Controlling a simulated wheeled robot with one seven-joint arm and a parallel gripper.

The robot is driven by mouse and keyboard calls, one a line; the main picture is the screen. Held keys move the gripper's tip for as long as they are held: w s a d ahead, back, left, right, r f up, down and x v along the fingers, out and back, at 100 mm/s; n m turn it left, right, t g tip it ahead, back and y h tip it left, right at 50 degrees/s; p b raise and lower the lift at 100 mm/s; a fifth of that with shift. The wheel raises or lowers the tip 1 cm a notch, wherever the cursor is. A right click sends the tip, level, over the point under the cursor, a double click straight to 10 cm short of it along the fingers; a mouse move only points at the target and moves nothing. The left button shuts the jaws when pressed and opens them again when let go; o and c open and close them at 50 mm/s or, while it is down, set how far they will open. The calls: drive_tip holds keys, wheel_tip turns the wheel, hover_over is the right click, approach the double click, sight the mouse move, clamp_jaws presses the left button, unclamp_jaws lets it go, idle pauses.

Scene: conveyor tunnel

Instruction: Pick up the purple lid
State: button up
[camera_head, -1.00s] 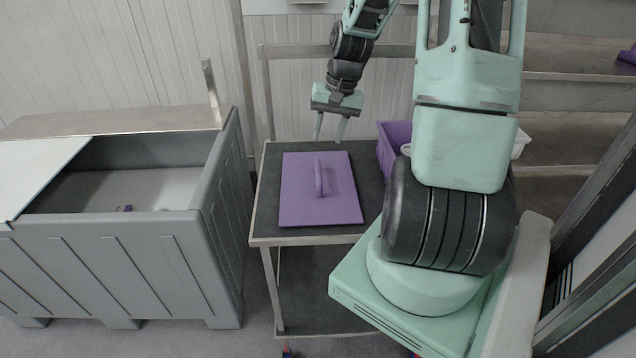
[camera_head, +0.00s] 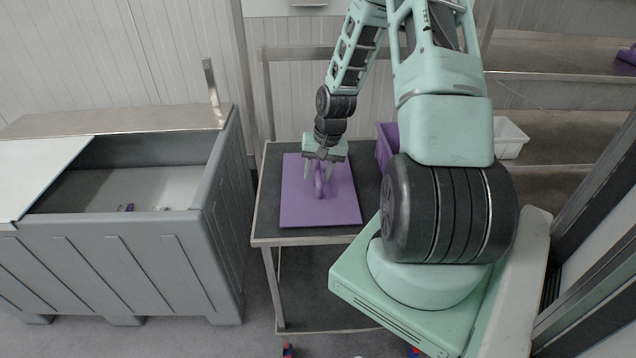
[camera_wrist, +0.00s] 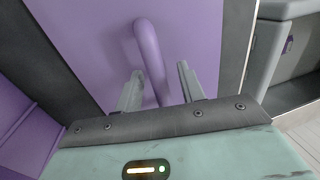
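The purple lid (camera_head: 318,207) is a flat square plate with a raised bar handle, lying on the dark top of a cart (camera_head: 266,206). In the wrist view the lid (camera_wrist: 85,50) fills much of the picture, with its handle (camera_wrist: 150,55) running between my fingers. My gripper (camera_head: 318,176) is above the lid at the handle. In the wrist view my gripper (camera_wrist: 160,88) is open, one finger on each side of the handle, with a gap visible on the right side. Whether the fingertips touch the lid cannot be told.
A grey bin (camera_head: 120,255) with a partly open top stands left of the cart. A purple crate (camera_head: 386,146) sits at the cart's back right, close to the lid. A white container (camera_head: 510,137) is further right. A metal rail (camera_head: 268,95) rises behind the cart.

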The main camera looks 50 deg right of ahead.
sight(318, 169)
drive_tip(key=shift+f, duration=0.1)
clamp_jaws()
wheel_tip(318, 169, up, 10)
drive_tip(key=shift+r+b, duration=0.1)
drive_tip(key=shift+b, duration=0.65)
drive_tip(key=c, duration=0.6)
unclamp_jaws()
drive_tip(key=shift+c, duration=0.2)
clamp_jaws()
